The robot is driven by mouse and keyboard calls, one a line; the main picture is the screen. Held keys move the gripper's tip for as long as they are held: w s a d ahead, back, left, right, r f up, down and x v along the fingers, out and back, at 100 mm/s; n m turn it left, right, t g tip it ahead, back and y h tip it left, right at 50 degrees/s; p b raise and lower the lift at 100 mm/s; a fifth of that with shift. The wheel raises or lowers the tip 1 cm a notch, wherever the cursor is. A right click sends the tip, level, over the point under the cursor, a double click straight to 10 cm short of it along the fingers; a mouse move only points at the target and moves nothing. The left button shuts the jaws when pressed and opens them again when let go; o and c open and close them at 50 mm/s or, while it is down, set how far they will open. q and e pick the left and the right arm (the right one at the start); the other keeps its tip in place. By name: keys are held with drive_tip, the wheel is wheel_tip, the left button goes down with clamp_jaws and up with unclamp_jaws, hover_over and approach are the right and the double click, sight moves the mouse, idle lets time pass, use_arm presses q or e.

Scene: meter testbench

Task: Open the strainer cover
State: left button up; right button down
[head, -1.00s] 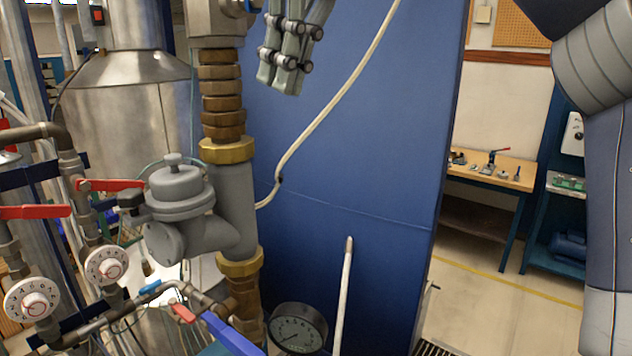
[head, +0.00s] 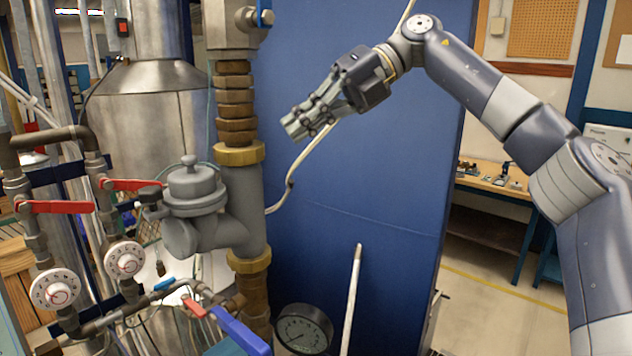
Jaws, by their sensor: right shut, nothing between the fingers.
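The strainer is a grey cast body on the vertical pipe. Its round cover (head: 192,186) with a small knob on top sits on the branch at the left of the grey pipe body (head: 243,207) and looks seated. My right gripper (head: 294,128) is shut and empty. It hangs in front of the blue panel, right of the pipe's brass nut and above and to the right of the cover, clear of both. Its fingers point down and left. My left gripper is not in view.
Red-handled valves (head: 138,185) and white dials (head: 125,258) stand left of the strainer. A pressure gauge (head: 303,329) and a blue lever (head: 240,332) are below. A white cable (head: 292,175) runs along the blue panel (head: 400,190).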

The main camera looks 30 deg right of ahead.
drive_tip(key=w+d+f+m+t+y, duration=0.1)
drive_tip(key=w+d+f+m+t, duration=0.2)
drive_tip(key=w+f, duration=0.3)
drive_tip(key=w+d+f+m+t+y, duration=0.1)
drive_tip(key=w+d+f+m+t, duration=0.3)
drive_tip(key=f, duration=0.6)
drive_tip(key=w+d+m, duration=0.1)
drive_tip(key=w+d, duration=0.1)
drive_tip(key=w, duration=0.1)
drive_tip(key=shift+d+m+y, duration=0.25)
drive_tip(key=shift+m+y, duration=0.05)
drive_tip(key=shift+w, duration=0.1)
